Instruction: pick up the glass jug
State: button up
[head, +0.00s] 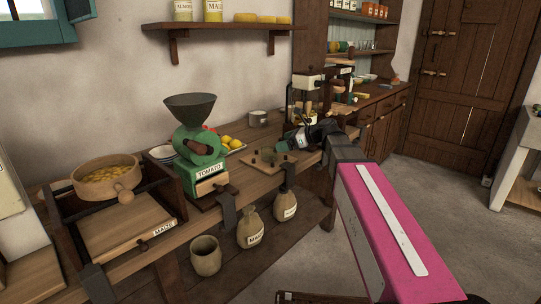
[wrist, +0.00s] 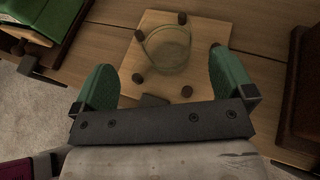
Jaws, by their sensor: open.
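The glass jug (wrist: 168,50) is clear and faintly greenish. It stands on a square wooden board (wrist: 130,62) with several dark pegs around it, seen from above in the wrist view. My gripper (wrist: 163,66) is open, its two green fingers set wide, one lower left and one lower right of the jug. The fingers appear apart from the jug. In the head view my gripper (head: 283,146) is over the board (head: 262,168) on the bench; I cannot make out the jug there.
A green grinder labelled TOMATO (head: 200,150) stands left of the board. A dark stand with a press (head: 305,95) rises just behind my gripper.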

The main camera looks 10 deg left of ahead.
aim_at(271, 153)
jog(key=x, duration=0.5)
jog(key=shift+f, duration=0.1)
jog(key=c, duration=1.1)
